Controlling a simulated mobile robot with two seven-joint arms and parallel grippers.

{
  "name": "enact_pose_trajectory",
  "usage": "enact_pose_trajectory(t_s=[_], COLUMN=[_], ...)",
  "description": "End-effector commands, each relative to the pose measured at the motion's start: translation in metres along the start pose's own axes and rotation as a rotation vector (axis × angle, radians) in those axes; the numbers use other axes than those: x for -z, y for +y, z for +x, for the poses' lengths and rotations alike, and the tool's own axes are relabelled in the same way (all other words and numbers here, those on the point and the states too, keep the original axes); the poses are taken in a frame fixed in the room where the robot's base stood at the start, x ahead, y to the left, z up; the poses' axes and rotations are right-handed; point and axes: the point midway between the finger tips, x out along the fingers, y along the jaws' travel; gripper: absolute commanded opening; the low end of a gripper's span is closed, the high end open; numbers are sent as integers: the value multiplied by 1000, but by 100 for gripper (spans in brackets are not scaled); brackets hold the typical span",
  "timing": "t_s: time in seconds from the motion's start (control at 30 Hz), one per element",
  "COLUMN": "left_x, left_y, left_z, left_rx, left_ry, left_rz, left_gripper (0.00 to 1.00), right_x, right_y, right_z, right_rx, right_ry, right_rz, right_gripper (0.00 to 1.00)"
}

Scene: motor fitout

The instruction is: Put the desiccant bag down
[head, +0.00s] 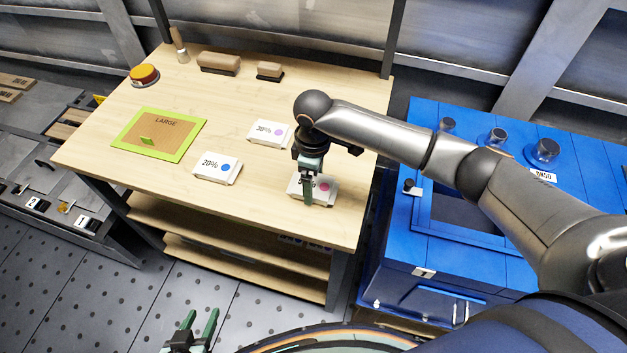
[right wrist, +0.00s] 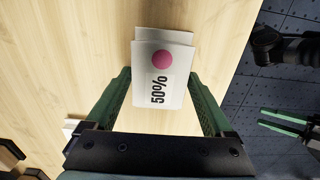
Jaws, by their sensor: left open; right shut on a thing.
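The desiccant bag (head: 325,187) is white with a pink dot; its label reads 50% in the right wrist view (right wrist: 158,90). My right gripper (head: 307,203) is shut on it at the near right of the wooden table (head: 255,222). In the right wrist view the bag sits between the two green fingers. I cannot tell whether its underside touches the tabletop. In the head view the gripper hides part of the bag. My left gripper (head: 200,325) is open and empty, low in front of the table.
Two similar white bags lie nearby: 20% with a blue dot (head: 218,168) and 30% with a purple dot (head: 270,133). A green-edged LARGE mat (head: 187,151) lies left. A blue cabinet (head: 393,262) stands right.

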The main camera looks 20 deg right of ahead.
Motion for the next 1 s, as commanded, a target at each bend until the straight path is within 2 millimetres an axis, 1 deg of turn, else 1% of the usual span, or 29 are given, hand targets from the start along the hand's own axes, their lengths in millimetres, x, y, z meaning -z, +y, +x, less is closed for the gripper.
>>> enact_pose_trajectory(t_s=[0.37,0.4,0.5,0.77,0.87,0.97,1.0], left_x=[0,0,0,0,1,2,3], left_y=[0,0,0,0,0,0,0], left_z=[0,0,0,0,-1,-2,-2], left_rx=[0,0,0,0,0,0,0], left_ry=[0,0,0,0,0,0,0], left_rz=[0,0,-1,-1,-1,-1,-1], left_gripper=[50,50,50,50,50,50,50], right_x=[0,0,0,0,1,1,1], right_y=[0,0,0,0,1,1,1], right_z=[5,5,5,3,-6,-24,-32], right_rx=[0,-1,-1,-1,-2,-3,-4], right_ry=[2,2,2,2,3,5,4], right_rz=[-1,-1,-1,-1,0,-1,-2], right_gripper=[22,90,100,100,100,100,100])
